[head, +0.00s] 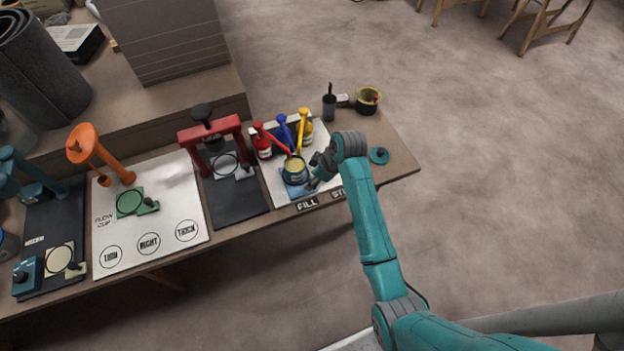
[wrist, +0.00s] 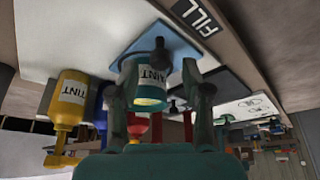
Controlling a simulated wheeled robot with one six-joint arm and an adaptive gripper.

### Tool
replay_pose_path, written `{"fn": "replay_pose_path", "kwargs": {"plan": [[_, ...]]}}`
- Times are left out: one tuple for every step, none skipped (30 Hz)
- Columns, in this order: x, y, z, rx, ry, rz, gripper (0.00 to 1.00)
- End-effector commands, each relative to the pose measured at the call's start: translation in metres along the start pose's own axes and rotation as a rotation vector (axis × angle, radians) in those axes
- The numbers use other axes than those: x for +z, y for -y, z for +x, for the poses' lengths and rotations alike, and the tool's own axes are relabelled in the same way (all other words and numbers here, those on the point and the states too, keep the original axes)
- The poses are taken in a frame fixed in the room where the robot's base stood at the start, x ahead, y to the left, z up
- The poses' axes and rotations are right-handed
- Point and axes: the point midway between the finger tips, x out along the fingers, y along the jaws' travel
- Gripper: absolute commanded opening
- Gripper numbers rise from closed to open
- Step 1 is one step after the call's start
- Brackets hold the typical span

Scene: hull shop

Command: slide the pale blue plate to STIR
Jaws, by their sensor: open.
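The pale blue plate (head: 289,189) lies on the white board at the FILL label (head: 306,204), with an open teal paint can (head: 295,172) standing on it. In the wrist view the plate (wrist: 143,35) shows a dark knob (wrist: 158,50) near the can (wrist: 152,88). My gripper (head: 317,172) is just right of the can and low over the board. In the wrist view its open fingers (wrist: 158,80) stand either side of the knob and can; contact cannot be told. The STIR label (head: 339,193) is partly hidden by my arm.
Red, blue and yellow tint bottles (head: 284,131) stand behind the can. A dark cup (head: 329,105) with a tool, a yellowish pot (head: 368,99) and a teal lid (head: 379,155) are at the bench's right end. A red press (head: 211,134) stands to the left.

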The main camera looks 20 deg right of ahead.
Motion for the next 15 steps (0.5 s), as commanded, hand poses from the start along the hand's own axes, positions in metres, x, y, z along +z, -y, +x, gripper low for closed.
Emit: {"fn": "replay_pose_path", "kwargs": {"plan": [[0.000,0.000,0.006,-0.002,0.001,0.000,0.48],[0.000,0.000,0.009,-0.002,0.001,0.000,0.48],[0.000,0.000,0.012,0.000,0.000,0.000,0.48],[0.000,0.000,0.014,0.000,0.000,0.000,0.48],[0.000,0.000,0.016,-0.001,0.000,0.000,0.48],[0.000,0.000,0.018,-0.001,0.000,0.000,0.48],[0.000,0.000,0.019,-0.001,0.000,0.000,0.48],[0.000,0.000,0.020,0.000,0.000,0.000,0.48],[0.000,0.000,0.020,0.000,0.000,0.000,0.48],[0.000,0.000,0.021,0.000,0.000,0.000,0.48],[0.000,0.000,0.021,0.000,0.000,0.000,0.48],[0.000,0.000,0.021,0.001,-0.001,0.000,0.48],[0.000,0.000,0.021,0.001,-0.001,0.000,0.48],[0.000,0.000,0.021,0.001,-0.001,0.000,0.48],[0.000,0.000,0.021,0.001,-0.001,0.000,0.48]]}}
